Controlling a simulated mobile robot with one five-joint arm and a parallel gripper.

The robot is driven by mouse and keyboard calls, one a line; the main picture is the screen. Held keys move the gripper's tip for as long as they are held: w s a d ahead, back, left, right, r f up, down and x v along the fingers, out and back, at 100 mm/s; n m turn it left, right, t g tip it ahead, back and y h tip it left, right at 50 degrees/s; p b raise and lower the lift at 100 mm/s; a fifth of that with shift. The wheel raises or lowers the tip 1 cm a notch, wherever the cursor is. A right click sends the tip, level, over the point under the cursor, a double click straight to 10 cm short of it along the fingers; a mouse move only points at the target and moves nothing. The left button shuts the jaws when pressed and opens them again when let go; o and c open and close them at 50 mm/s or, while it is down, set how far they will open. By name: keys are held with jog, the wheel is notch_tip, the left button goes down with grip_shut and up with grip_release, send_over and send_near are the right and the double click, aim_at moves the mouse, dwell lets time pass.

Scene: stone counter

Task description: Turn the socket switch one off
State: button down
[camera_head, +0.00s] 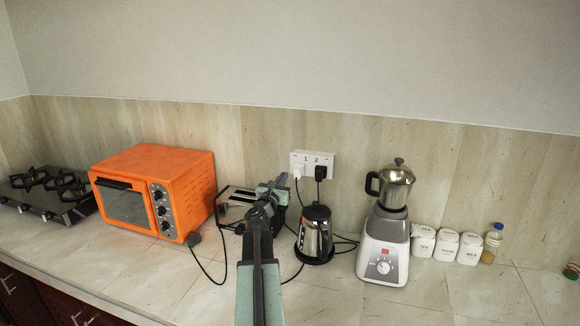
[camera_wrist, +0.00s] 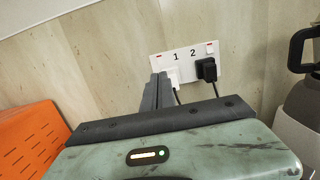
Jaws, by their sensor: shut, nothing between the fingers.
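A white double socket (camera_head: 312,157) with the numerals 1 and 2 is on the wall behind the counter. It also shows in the wrist view (camera_wrist: 186,59). A white plug (camera_wrist: 173,76) sits under numeral 1 and a black plug (camera_wrist: 206,70) under numeral 2. A small switch with red on it (camera_wrist: 210,47) shows at the top right of the plate.
An orange oven (camera_head: 165,186) and a toaster (camera_head: 236,200) stand left of my arm. A kettle (camera_head: 316,234) and a blender (camera_head: 386,240) stand to its right, with white canisters (camera_head: 446,245) beyond. Black cables lie on the counter below the socket.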

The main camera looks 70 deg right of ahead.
aim_at(296, 154)
jog(key=d, duration=0.4)
jog(key=d+r+p, duration=0.1)
jog(key=d, duration=0.8)
jog(key=shift+w+d+r+p, duration=0.2)
jog(key=shift+w+r+p, duration=0.1)
jog(key=shift+w+r, duration=0.1)
jog(key=shift+f, duration=0.1)
jog(key=shift+w+d+r+p, duration=0.1)
jog(key=shift+d+r+p, duration=0.3)
jog(key=shift+r, duration=0.1)
jog(key=shift+a+r, duration=0.1)
jog(key=shift+r, duration=0.2)
jog(key=a+r+p, duration=0.1)
jog(key=a+p, duration=0.1)
jog(key=a, duration=1.2)
jog(key=shift+s+a+r, duration=0.2)
jog(key=shift+s+r, duration=0.15)
